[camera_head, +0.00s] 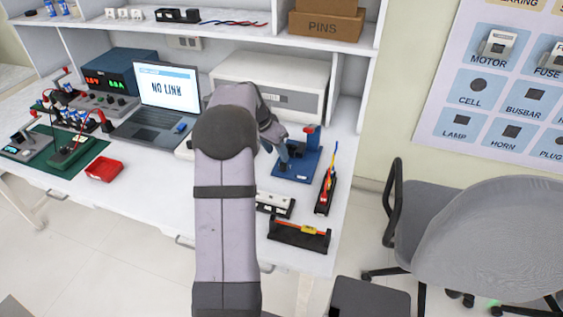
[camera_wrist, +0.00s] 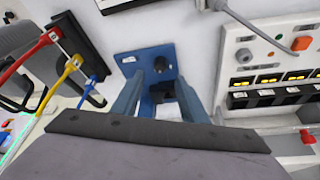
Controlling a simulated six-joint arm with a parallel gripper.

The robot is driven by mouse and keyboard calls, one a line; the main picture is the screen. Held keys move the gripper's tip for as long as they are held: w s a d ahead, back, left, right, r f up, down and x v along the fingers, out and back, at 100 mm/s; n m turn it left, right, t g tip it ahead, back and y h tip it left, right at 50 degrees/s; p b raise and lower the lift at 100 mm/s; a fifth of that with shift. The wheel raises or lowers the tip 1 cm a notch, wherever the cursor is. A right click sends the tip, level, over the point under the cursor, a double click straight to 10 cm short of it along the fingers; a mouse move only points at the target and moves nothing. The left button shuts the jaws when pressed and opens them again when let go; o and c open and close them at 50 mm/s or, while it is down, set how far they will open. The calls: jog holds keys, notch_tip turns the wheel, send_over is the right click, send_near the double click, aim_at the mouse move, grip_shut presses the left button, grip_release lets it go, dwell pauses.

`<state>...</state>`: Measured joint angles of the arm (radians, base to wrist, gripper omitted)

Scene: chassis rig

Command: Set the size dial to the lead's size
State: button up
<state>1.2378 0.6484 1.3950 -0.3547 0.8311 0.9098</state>
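A blue bench device (camera_head: 300,165) with a red part stands on the right of the bench. In the wrist view its blue plate (camera_wrist: 124,68) carries a round dark knob (camera_wrist: 160,64), which looks like the size dial; its marks are too small to read. My gripper (camera_head: 283,158) is over this device. In the wrist view my gripper (camera_wrist: 158,92) is open, its two fingers apart on either side of a dark block, with the knob just beyond. Red, yellow and blue leads (camera_wrist: 74,64) hang on a black rack at the left. No lead's size can be read.
A laptop (camera_head: 165,95) stands left of my arm, beside a power supply (camera_head: 118,75). A black holder (camera_head: 299,236) lies at the bench's front edge. A white panel (camera_wrist: 270,60) with switches is right of the device in the wrist view. A red tray (camera_head: 104,169) is further left.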

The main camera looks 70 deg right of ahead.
aim_at(283, 164)
jog(key=shift+f+m, duration=0.1)
jog(key=shift+m, duration=0.2)
jog(key=shift+p+x, duration=0.6)
jog(key=shift+x, duration=3)
jog(key=shift+c, duration=0.6)
grip_shut()
